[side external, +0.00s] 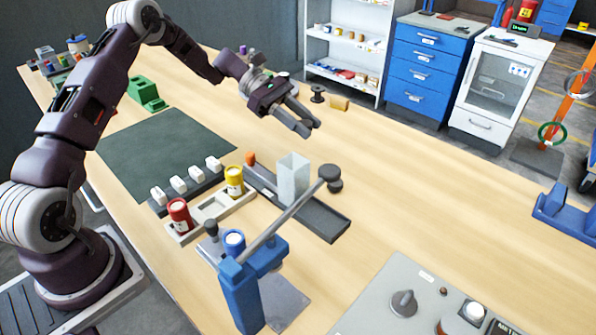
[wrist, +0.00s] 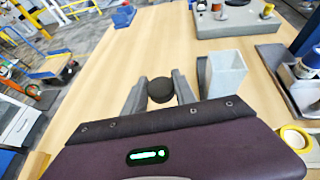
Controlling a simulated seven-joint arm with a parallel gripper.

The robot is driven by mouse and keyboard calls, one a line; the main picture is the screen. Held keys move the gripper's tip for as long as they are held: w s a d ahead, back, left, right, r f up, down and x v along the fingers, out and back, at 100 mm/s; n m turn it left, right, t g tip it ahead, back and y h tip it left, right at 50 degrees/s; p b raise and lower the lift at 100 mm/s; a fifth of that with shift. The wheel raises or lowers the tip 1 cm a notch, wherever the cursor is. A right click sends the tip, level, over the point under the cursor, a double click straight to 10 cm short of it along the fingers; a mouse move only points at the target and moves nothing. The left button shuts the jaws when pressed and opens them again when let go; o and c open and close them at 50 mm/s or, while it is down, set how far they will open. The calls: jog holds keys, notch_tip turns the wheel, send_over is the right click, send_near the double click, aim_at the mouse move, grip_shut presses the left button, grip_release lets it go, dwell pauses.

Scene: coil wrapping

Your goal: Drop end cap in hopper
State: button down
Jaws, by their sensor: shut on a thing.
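My gripper (side external: 308,127) is above the table, beyond the hopper and near the back of the work area. In the wrist view its two fingers (wrist: 158,92) are on either side of a dark round end cap (wrist: 161,90), shut on it. In the side external view the cap is too small to make out between the fingers. The hopper (side external: 293,178) is a pale, open-topped box standing on a dark tray. It also shows in the wrist view (wrist: 226,74), just right of the fingers. The held cap is apart from the hopper.
A blue lever press (side external: 240,290) stands in front, its bar slanting up beside the hopper to a dark knob. Red (side external: 179,215) and yellow (side external: 234,181) cans stand in a pale tray at left. A grey control panel (side external: 385,310) is at front right.

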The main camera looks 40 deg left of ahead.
jog(key=r, duration=0.8)
jog(key=shift+s+d+r, duration=0.25)
jog(key=shift+s+r, duration=0.05)
jog(key=shift+r, duration=0.1)
jog(key=s+d+m+g, duration=0.4)
jog(key=s+d, duration=0.1)
jog(key=s, duration=0.4)
send_over(299, 169)
jog(key=a, duration=0.2)
notch_tip(299, 169, down, 5)
jog(key=shift+w+a+f, duration=0.1)
jog(key=shift+w+f, duration=0.15)
jog(key=shift+f, duration=0.55)
jog(key=shift+w+a+f, duration=0.1)
jog(key=shift+w+f, duration=0.15)
jog(key=shift+f, duration=0.55)
jog(key=shift+s+f, duration=0.1)
jog(key=shift+f, duration=0.45)
jog(key=shift+s, duration=0.1)
jog(key=c, duration=0.9)
grip_release()
jog(key=v, duration=0.7)
jog(key=shift+w+r, duration=0.35)
jog(key=shift+r, duration=0.05)
